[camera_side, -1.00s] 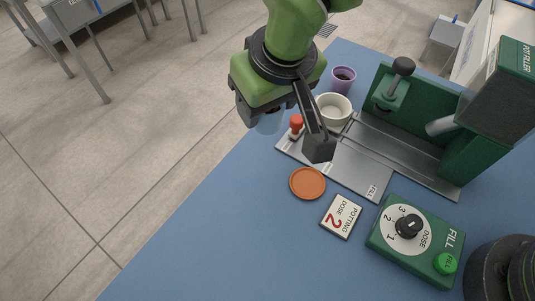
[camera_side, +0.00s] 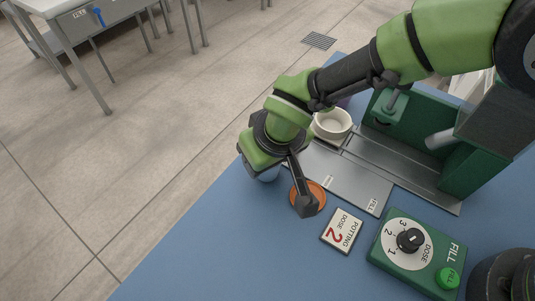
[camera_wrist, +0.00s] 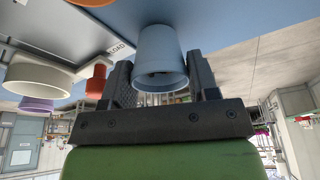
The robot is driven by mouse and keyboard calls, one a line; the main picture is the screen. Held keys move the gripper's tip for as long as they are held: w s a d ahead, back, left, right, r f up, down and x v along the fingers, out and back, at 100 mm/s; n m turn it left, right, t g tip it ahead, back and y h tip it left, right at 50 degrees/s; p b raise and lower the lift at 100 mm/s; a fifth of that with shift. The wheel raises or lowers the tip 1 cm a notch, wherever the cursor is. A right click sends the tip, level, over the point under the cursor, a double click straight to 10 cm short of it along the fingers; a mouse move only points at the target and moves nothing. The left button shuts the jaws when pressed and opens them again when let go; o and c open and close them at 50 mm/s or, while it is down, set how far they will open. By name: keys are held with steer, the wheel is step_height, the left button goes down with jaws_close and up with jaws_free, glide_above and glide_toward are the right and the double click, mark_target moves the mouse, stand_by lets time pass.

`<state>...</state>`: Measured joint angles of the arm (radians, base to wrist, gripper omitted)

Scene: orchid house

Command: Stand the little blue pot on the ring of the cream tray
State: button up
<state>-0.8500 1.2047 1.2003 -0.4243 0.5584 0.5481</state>
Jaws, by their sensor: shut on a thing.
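My gripper (camera_wrist: 160,78) is shut on the little blue pot (camera_wrist: 158,52), with a dark finger on each side of it. In the wrist view the pot's open rim faces the camera and its narrower base points toward the blue table.
The orange saucer (camera_side: 315,192) lies partly behind a dark arm part. A dose card (camera_side: 342,230) and dose control box (camera_side: 415,250) lie right. The front-left table is clear.

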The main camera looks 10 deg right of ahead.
steer(key=shift+f, duration=0.15)
steer(key=shift+f, duration=0.15)
steer(key=o, duration=0.9)
steer(key=v, duration=1)
steer(key=shift+d, duration=0.3)
steer(key=shift+s, duration=0.1)
